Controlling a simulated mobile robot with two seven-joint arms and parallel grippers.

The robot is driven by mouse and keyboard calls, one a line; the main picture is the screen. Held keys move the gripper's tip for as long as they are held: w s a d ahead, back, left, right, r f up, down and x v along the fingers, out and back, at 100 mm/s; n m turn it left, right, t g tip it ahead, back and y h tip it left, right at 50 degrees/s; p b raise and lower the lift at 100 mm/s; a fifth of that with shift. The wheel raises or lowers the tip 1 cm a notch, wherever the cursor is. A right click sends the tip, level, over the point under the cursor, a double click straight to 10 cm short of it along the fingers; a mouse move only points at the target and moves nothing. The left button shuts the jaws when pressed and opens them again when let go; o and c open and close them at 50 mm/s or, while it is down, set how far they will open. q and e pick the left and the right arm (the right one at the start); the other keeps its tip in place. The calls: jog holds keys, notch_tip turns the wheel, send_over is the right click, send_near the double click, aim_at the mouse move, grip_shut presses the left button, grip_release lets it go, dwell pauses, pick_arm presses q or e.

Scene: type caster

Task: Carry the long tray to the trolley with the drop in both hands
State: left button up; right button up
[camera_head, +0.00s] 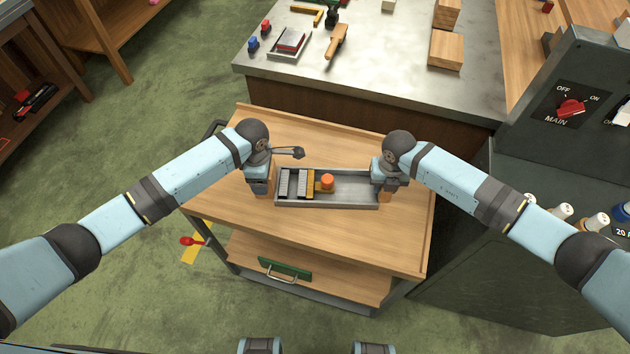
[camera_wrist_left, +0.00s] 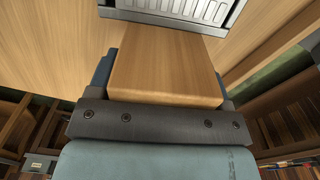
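The long grey tray (camera_head: 340,202) lies level over the wooden top of the trolley (camera_head: 330,240); whether it touches the top is hard to see. It holds silvery ribbed parts, a yellowish piece and an orange cylinder (camera_head: 327,181); its right part is empty. My left gripper (camera_head: 264,189) is at the tray's left end. In the left wrist view its fingers flank the tray's wooden end grip (camera_wrist_left: 165,70) closely on both sides, and the tray's rim (camera_wrist_left: 170,18) shows beyond. My right gripper (camera_head: 386,192) is at the right wooden end; its fingers are too small to judge.
A metal-topped bench (camera_head: 390,70) with a small tray, tools and wooden blocks stands behind the trolley. A dark cabinet with a red main switch (camera_head: 571,107) and bottles is at the right. Green floor (camera_head: 150,120) is free at the left.

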pick_arm(q)
jog(key=o, duration=0.4)
jog(key=shift+r, duration=0.1)
jog(key=shift+c, duration=0.2)
pick_arm(e)
jog(key=o, duration=0.3)
jog(key=shift+r, duration=0.15)
jog(key=shift+o, duration=0.2)
pick_arm(q)
notch_tip(320, 180, up, 12)
jog(key=shift+f, duration=0.1)
pick_arm(e)
notch_tip(320, 180, up, 12)
pick_arm(q)
jog(key=shift+s, duration=0.1)
pick_arm(e)
jog(key=shift+s, duration=0.1)
